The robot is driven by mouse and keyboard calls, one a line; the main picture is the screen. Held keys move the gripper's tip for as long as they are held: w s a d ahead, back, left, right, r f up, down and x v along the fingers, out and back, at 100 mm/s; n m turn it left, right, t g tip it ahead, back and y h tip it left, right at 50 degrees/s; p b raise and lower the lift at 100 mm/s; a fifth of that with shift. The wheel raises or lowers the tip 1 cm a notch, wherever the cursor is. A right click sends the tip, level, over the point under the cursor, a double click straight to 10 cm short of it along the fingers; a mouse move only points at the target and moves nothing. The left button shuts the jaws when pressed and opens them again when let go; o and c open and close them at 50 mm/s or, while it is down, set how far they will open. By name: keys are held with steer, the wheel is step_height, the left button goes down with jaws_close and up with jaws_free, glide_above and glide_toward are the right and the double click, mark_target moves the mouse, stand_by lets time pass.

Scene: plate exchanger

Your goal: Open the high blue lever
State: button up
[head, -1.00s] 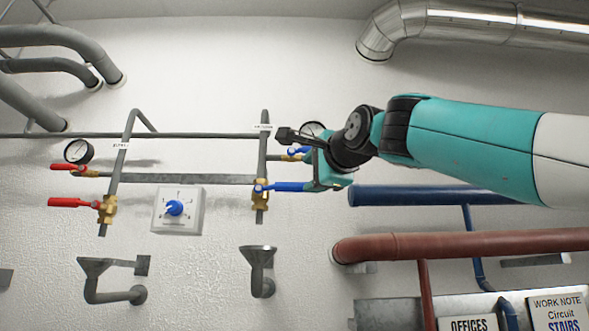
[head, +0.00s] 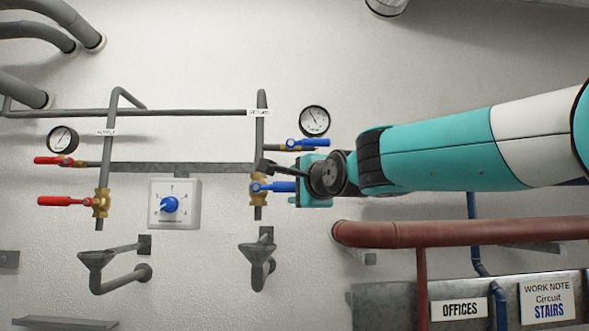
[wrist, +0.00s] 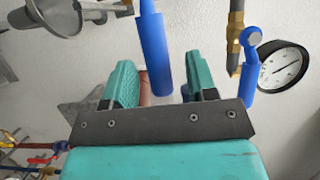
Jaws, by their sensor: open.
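The high blue lever (head: 308,143) points right from its brass valve on the return pipe, just under the right gauge. In the wrist view it (wrist: 250,71) is beside the gauge, right of both fingers. A low blue lever (head: 272,187) also points right, at the lower brass valve. In the wrist view this low lever (wrist: 155,52) lies between the two teal fingers in the picture; contact cannot be told. My gripper (head: 300,182) is open, below the high lever and at the low lever's free end. It also shows in the wrist view (wrist: 163,82).
A gauge (head: 314,120) is close above the high lever. Two red levers (head: 62,201) are on the left pipe, and a blue dial (head: 169,204) is between the pipes. A funnel drain (head: 258,252) is below. A red-brown pipe (head: 450,234) runs below my arm.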

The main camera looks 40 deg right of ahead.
steer(key=shift+x, duration=1.15)
steer(key=shift+f, duration=0.1)
steer(key=shift+c, duration=0.2)
